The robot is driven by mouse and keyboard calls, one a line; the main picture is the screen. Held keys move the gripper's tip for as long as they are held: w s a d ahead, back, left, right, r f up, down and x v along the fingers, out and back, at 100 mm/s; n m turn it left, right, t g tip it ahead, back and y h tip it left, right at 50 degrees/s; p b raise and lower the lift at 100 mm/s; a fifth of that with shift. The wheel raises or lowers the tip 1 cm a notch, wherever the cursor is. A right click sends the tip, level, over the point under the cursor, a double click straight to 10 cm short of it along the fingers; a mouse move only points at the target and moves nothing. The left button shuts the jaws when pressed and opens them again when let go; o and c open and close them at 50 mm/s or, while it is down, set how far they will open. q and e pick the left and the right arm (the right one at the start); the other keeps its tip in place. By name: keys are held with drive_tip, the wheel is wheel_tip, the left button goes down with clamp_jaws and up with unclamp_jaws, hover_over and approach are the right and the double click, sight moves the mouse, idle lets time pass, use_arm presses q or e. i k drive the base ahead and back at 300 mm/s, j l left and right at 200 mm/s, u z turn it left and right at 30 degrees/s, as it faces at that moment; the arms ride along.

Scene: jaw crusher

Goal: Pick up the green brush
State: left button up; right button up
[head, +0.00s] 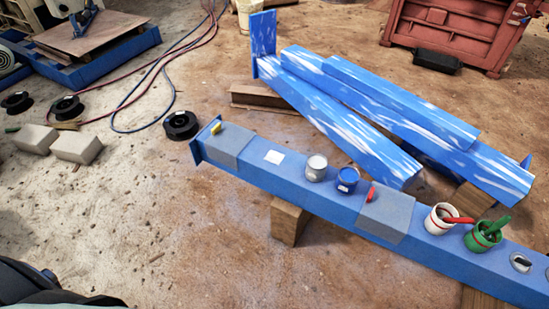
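The green brush (497,226) leans in a green pot (482,240), its handle sticking up and to the right. The pot stands on the blue beam (295,188) toward the right of the head view. The brush's lower end is hidden inside the pot. Just left of it, a white pot (437,220) holds a brush with a red handle (460,220). Neither of my grippers is in view, so nothing shows near the green brush.
Also on the beam are a blue can (347,180), a grey-white can (316,168), grey cloths (385,216) and a small tin (521,262). Blue-and-white beams (400,105) lie behind. Wooden blocks (289,222) support the near beam. The ground in front is mostly clear.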

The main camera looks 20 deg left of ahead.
sight(503, 221)
drive_tip(key=z, duration=1.35)
drive_tip(key=u, duration=1.85)
drive_tip(key=z, duration=1.4)
